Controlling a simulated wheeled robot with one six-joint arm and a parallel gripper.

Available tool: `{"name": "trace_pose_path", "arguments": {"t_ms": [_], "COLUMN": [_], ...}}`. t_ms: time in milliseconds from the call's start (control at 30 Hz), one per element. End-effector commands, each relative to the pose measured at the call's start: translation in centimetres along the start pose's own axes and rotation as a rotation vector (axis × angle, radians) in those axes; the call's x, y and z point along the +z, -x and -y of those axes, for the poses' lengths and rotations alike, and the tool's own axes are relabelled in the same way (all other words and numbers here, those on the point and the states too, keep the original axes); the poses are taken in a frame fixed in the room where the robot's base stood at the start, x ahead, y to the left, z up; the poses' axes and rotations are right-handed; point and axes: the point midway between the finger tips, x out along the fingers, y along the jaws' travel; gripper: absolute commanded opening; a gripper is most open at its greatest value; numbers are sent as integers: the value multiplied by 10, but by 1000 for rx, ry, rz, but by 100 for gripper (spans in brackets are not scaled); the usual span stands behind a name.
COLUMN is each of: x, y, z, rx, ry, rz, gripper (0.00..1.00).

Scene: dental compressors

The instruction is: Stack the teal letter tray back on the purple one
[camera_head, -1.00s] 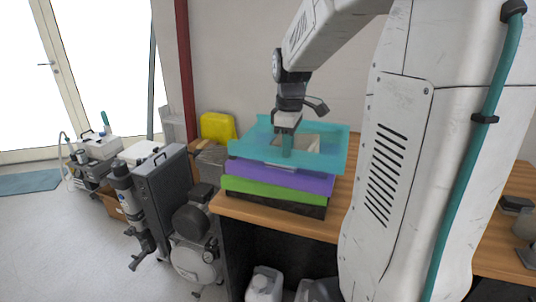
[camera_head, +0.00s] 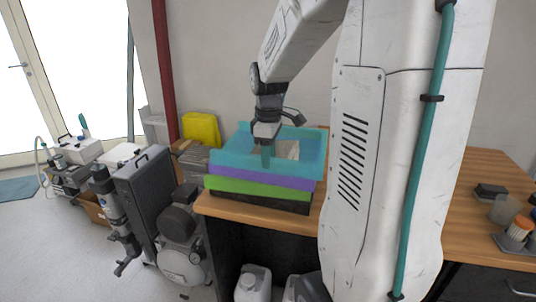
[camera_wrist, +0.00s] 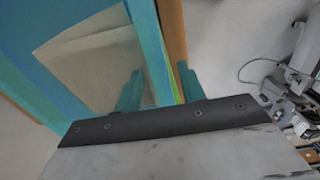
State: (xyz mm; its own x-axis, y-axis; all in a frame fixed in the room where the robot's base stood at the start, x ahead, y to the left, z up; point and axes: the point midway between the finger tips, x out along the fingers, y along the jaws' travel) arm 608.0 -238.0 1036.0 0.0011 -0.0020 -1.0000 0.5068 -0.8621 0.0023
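The teal letter tray (camera_head: 295,170) sits on top of the stack, directly over the purple tray (camera_head: 262,180), and looks level and roughly lined up with it. A beige sheet or envelope (camera_head: 288,149) lies inside it. My gripper (camera_head: 266,158) points down at the tray's near side. In the wrist view, the two teal fingers (camera_wrist: 161,82) stand on either side of the teal tray's wall (camera_wrist: 150,48). A gap shows between the wall and the right finger, so the gripper looks open. The fingers' lower ends are partly hidden.
A green tray (camera_head: 255,189) and a dark one lie beneath the purple tray on the wooden bench (camera_head: 225,207). A yellow container (camera_head: 201,130) stands behind left. Compressors (camera_head: 180,225) stand on the floor left. Cups (camera_head: 519,228) are on the bench at right.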

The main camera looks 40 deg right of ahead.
Motion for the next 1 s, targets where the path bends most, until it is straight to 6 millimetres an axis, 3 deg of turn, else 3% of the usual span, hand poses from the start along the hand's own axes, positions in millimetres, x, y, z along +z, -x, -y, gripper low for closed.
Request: {"name": "trace_pose_path", "arguments": {"t_ms": [233,600,833,933,1000], "x": [-1,-1,0,-2,-4], "y": [15,91,118,123,126], "z": [-1,0,1,14,36], "rx": [3,3,1,5,12], "ry": [0,1,0,-14,-44], "rz": [-2,-2,-1,-3,-9], "gripper": [40,40,40,40,40]}}
